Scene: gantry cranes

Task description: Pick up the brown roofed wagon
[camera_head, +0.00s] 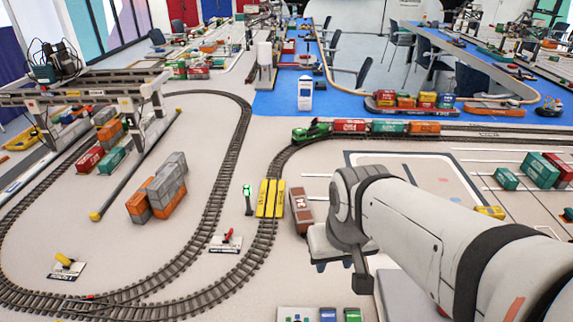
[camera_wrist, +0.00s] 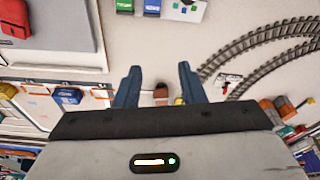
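The brown roofed wagon (camera_head: 301,209) stands on the pale floor in the head view, just right of the yellow track crossing (camera_head: 270,198). My gripper (camera_head: 338,265) is in front of and to the right of the wagon in that view, apart from it. In the wrist view my gripper (camera_wrist: 158,76) shows two blue fingers spread apart with nothing held between them. A small brown shape, likely the wagon (camera_wrist: 161,91), shows low between the fingers, its lower part hidden by the gripper body.
Curved track (camera_head: 238,150) runs left of the wagon, with a green signal post (camera_head: 247,198) beside it. A green locomotive (camera_head: 311,132) with containers stands on the track behind. Blue and green blocks (camera_head: 328,314) lie at the front edge. Stacked grey and orange containers (camera_head: 165,183) stand left.

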